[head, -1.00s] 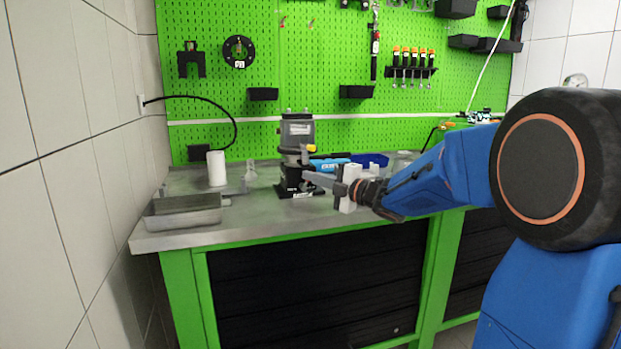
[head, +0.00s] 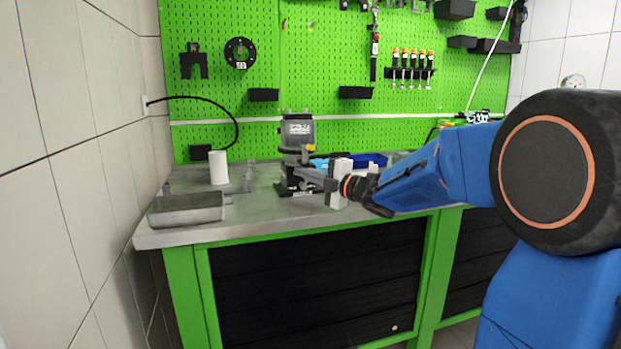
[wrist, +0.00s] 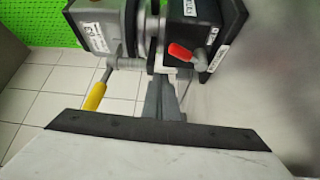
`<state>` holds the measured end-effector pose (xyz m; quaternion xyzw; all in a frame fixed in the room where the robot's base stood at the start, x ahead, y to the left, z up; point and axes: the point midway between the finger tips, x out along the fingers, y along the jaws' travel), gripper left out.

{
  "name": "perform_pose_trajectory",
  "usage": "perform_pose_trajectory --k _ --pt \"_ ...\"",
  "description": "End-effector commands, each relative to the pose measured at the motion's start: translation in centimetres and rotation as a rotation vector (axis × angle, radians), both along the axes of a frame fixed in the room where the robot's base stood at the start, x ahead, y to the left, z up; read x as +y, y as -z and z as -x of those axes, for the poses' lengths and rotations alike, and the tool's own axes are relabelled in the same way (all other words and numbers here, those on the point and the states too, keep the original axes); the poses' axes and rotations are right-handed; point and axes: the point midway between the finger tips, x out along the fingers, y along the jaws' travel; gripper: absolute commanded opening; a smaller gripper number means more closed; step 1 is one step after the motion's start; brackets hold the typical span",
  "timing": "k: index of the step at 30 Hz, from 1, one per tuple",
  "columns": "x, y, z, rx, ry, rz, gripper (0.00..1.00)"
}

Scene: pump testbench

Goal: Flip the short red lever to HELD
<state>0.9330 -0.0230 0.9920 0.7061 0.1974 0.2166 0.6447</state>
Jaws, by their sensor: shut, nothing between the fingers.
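The short red lever (wrist: 180,52) shows in the wrist view on the dark labelled block of the pump, right of centre, its red tip pointing up and left. I cannot make it out in the head view. The grey and black pump (head: 298,130) stands on the bench. My gripper (wrist: 160,92) is shut and empty, its fingers below and slightly left of the red lever in the wrist view. I cannot tell whether they touch it. In the head view my gripper (head: 302,172) reaches the lower front of the pump from the right.
A yellow-handled lever (wrist: 95,97) sticks out on the pump's left side in the wrist view. A metal tray (head: 187,208) and a white cylinder (head: 218,167) stand on the bench to the left. A blue bin (head: 372,160) is behind my gripper. The bench front is clear.

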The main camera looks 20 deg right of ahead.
Motion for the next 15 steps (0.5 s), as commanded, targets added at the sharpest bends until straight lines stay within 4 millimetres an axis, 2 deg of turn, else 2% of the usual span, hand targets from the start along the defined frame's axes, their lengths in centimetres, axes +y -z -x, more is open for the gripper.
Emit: perform_pose_trajectory --k 2,15 --pt "0.7 -0.5 -0.3 -0.001 -0.001 0.001 0.00" --pt "-2.5 1.1 4.7 -0.001 0.004 0.000 0.00"
